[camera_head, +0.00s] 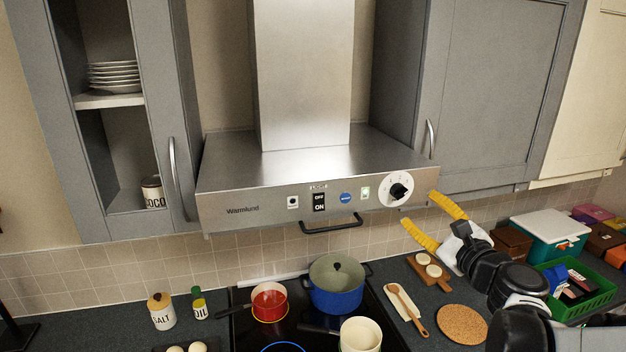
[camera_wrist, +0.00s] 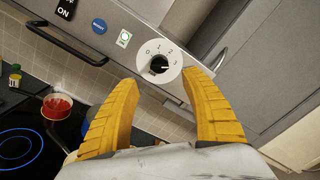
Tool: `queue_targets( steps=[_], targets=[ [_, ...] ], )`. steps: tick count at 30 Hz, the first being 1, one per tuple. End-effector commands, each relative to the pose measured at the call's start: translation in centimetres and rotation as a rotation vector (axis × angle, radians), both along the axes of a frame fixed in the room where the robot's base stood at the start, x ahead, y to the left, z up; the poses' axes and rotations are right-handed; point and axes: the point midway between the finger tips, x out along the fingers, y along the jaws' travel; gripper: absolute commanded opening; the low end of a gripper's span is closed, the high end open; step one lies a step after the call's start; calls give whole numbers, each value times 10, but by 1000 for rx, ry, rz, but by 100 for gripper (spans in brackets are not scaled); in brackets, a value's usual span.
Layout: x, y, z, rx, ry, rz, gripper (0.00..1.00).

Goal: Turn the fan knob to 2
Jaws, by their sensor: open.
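The fan knob (camera_head: 398,191) is black and sits on a round white dial at the right end of the steel range hood's front panel. In the wrist view the knob (camera_wrist: 159,65) shows between and beyond my fingertips, with 0, 1, 2 and 3 printed around the dial. I cannot tell surely which number it points to. My gripper (camera_head: 418,207) has two yellow ribbed fingers spread wide, just right of and below the dial. In the wrist view my gripper (camera_wrist: 160,77) is open and empty, its fingers apart from the knob.
The hood panel also has an OFF/ON switch (camera_head: 319,202), a blue round badge (camera_head: 346,198) and a black handle bar (camera_head: 332,224). Below are a blue pot (camera_head: 337,296) and a red pot (camera_head: 269,304). A grey cabinet (camera_head: 500,90) stands right of the hood.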

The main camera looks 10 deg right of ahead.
Motion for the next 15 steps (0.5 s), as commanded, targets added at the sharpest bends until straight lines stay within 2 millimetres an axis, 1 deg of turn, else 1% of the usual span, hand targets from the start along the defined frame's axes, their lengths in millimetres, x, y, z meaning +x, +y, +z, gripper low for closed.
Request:
queue_targets(
  steps=[1,3,9,12,15],
  targets=[
    [10,1,0,-1,1,4,55],
    [25,2,1,-2,1,4,55],
    [64,4,1,-3,1,4,55],
    [77,4,1,-4,1,3,55],
    [86,4,0,-4,1,1,55]
  ],
)
